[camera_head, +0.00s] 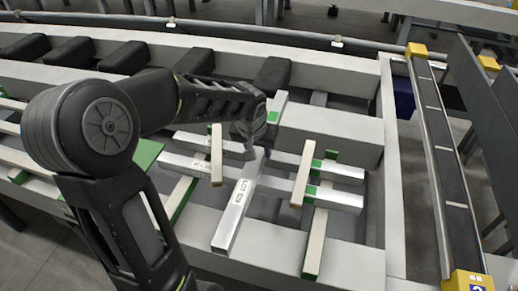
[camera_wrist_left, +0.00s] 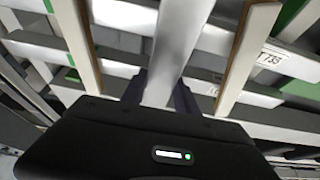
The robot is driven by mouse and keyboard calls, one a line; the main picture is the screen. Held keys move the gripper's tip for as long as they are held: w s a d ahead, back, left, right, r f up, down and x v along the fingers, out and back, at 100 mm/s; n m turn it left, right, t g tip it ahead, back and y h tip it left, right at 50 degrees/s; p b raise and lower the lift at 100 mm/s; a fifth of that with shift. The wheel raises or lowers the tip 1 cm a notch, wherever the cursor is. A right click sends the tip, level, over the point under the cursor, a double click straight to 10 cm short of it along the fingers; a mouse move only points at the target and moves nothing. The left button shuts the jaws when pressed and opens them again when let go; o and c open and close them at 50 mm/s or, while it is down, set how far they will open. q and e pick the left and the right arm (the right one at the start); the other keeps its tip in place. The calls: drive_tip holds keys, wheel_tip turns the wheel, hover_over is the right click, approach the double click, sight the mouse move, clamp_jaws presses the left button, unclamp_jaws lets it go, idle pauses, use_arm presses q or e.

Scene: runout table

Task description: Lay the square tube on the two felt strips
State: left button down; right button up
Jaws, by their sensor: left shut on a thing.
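A pale square tube (camera_head: 238,208) with a printed LOT label is held in my left gripper (camera_head: 250,148), whose fingers are partly hidden by the wrist. The tube slants from back right to front left, above the layer of tubes. In the left wrist view the tube (camera_wrist_left: 178,42) runs between my left gripper's fingers (camera_wrist_left: 161,88). Two pale strips with brown sides, a left strip (camera_head: 216,155) and a right strip (camera_head: 302,175), lie across the tubes on either side of it. I take these as the felt strips. My right gripper is not in view.
Several pale tubes (camera_head: 335,198) lie crosswise below, over longer green-edged bars (camera_head: 319,222). Dark blocks (camera_head: 70,52) line the back. A dark rail with yellow ends (camera_head: 443,150) stands at the right.

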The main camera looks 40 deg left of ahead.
use_arm(q)
drive_tip(key=shift+f+b, duration=0.3)
drive_tip(key=shift+b, duration=0.05)
idle(0.4)
drive_tip(key=c, duration=1.1)
unclamp_jaws()
drive_tip(key=shift+o, duration=1.3)
drive_tip(key=shift+f, duration=0.1)
drive_tip(key=shift+v, duration=4)
drive_tip(key=shift+w, duration=0.1)
